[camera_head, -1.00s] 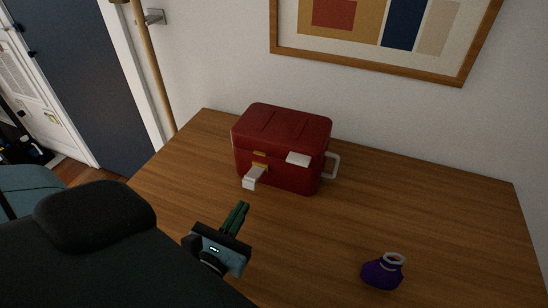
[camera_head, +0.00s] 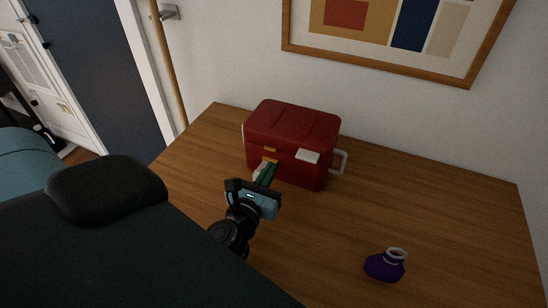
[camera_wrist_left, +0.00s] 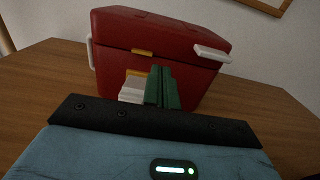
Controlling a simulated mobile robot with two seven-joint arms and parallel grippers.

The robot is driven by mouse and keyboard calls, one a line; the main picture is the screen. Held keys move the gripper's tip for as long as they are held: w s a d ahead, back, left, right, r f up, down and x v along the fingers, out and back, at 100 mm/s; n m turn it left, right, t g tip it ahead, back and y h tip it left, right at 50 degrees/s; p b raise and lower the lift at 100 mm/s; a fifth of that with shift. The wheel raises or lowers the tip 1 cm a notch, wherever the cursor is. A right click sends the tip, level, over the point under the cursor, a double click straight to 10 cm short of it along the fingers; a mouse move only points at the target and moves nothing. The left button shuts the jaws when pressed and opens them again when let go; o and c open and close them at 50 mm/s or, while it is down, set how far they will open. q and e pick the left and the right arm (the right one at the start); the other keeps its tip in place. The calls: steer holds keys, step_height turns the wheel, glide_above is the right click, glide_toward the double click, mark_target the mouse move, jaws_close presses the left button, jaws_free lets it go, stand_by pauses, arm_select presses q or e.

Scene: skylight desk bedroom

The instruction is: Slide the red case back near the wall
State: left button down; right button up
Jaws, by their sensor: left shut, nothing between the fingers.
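The red case (camera_head: 291,139) stands upright on the wooden desk, a gap short of the wall behind it. It has a white handle on its right side, a white latch piece hanging at the front left and another sticking out at the front right. It also fills the upper middle of the left wrist view (camera_wrist_left: 151,52). My left gripper (camera_head: 266,173) is shut and empty, its green fingers together at the case's front, beside the left latch piece. I cannot tell whether the fingertips touch the case. My right gripper is not in view.
The wooden desk (camera_head: 435,215) is clear to the right except for a purple pouch-like object (camera_head: 385,266) with a pale ring on top. A framed picture (camera_head: 383,61) hangs on the wall. A wooden pole (camera_head: 169,68) stands at the desk's back left.

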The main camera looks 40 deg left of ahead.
mark_target(281, 152)
arm_select(q)
steer(key=shift+x, duration=2.25)
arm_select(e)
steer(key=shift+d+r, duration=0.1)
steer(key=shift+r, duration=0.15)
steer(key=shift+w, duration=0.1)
